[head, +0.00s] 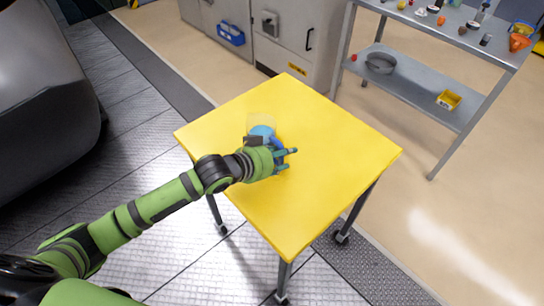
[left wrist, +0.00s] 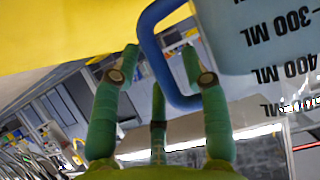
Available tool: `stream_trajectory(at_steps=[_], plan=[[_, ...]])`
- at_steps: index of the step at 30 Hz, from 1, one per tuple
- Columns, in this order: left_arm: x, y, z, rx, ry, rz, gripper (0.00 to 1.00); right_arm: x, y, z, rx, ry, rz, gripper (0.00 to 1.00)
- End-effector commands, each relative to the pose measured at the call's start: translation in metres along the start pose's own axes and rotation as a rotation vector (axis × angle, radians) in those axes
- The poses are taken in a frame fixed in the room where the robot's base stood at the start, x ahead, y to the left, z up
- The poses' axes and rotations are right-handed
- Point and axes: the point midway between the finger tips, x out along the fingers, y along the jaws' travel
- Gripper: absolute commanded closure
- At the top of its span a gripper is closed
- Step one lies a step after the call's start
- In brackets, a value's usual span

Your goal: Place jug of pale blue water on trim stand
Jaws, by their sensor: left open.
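The jug (head: 262,130) of pale blue water stands upright on the yellow-topped stand (head: 330,150), near its left side. In the left wrist view the jug (left wrist: 255,40) shows upside down at the upper right, with black ML marks. Its blue handle (left wrist: 149,45) reaches in between my fingers. My left gripper (head: 287,159) is at the near right side of the jug, low over the yellow top. The left wrist view shows its fingers (left wrist: 161,62) apart, around the handle and not closed on it. My right gripper is not in view.
A grey shelf (head: 415,88) at upper right holds a metal bowl (head: 380,63), a yellow box (head: 448,100) and several small items. Grey cabinets (head: 285,40) stand behind. A dark vehicle body (head: 45,80) is at left. The right half of the yellow top is clear.

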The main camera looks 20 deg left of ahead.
Motion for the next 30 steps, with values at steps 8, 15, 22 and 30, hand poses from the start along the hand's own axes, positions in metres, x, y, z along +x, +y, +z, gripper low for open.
stream_trajectory(at_steps=[8, 15, 22, 30], plan=[[-0.049, -0.001, 0.002, 0.003, -0.003, -0.001, 0.55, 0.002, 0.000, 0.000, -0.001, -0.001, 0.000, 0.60], [-0.097, 0.000, 0.002, 0.002, -0.004, 0.000, 0.55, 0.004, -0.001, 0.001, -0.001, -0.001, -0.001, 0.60], [-0.118, 0.000, 0.001, 0.000, -0.002, 0.000, 0.55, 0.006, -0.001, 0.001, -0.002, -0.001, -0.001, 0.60], [-0.119, 0.000, 0.000, 0.000, 0.000, 0.000, 0.55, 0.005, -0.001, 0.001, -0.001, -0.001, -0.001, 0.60]])
